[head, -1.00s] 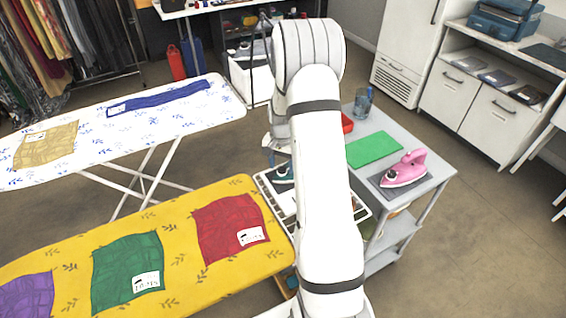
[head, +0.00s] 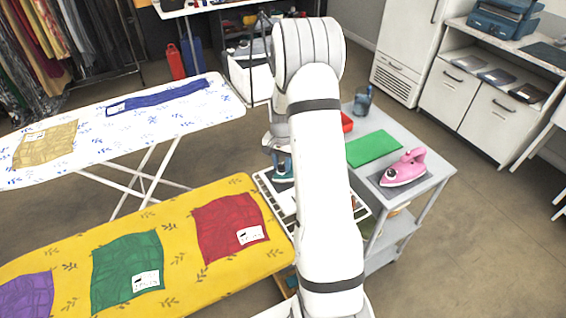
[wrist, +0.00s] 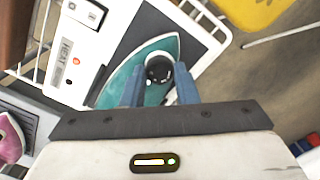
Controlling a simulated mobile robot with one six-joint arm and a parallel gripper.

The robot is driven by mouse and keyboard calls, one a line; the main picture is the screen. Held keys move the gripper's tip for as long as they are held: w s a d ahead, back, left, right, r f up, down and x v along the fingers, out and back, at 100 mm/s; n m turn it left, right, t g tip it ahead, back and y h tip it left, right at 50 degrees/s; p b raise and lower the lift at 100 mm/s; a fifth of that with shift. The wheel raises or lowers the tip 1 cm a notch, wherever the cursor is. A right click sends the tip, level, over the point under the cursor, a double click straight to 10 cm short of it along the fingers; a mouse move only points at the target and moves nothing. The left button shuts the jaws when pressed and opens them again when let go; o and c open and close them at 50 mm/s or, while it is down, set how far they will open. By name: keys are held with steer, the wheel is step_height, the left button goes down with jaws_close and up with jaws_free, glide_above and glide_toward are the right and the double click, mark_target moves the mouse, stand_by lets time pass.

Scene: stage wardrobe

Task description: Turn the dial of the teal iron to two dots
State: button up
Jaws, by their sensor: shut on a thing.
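The teal iron (wrist: 121,75) lies on a dark rest pad on a white stand in the wrist view. Its black dial (wrist: 158,68) with pale marks sits between the blue fingers of my gripper (wrist: 159,82), which is shut on it. I cannot read which mark the dial points to. In the head view my gripper (head: 282,166) is low over the white stand, left of my arm, and mostly hides the iron there.
A pink iron (head: 403,168) and a green mat (head: 374,149) lie on the grey cart (head: 425,188). A yellow ironing board (head: 175,208) with coloured cloths stands at the left of the stand. A wire rack (wrist: 207,22) edges the stand.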

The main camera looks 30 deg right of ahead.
mark_target(281, 167)
steer(key=shift+f+m+b, duration=0.1)
steer(key=shift+m+b, duration=0.2)
steer(key=m+b, duration=0.3)
steer(key=m, duration=0.1)
steer(key=shift+m, duration=0.4)
steer(key=m+b, duration=0.2)
steer(key=m, duration=0.4)
steer(key=o, duration=1)
step_height(281, 167, up, 8)
steer(key=shift+f+b, duration=0.25)
steer(key=shift+b, duration=0.1)
steer(key=shift+r, duration=0.25)
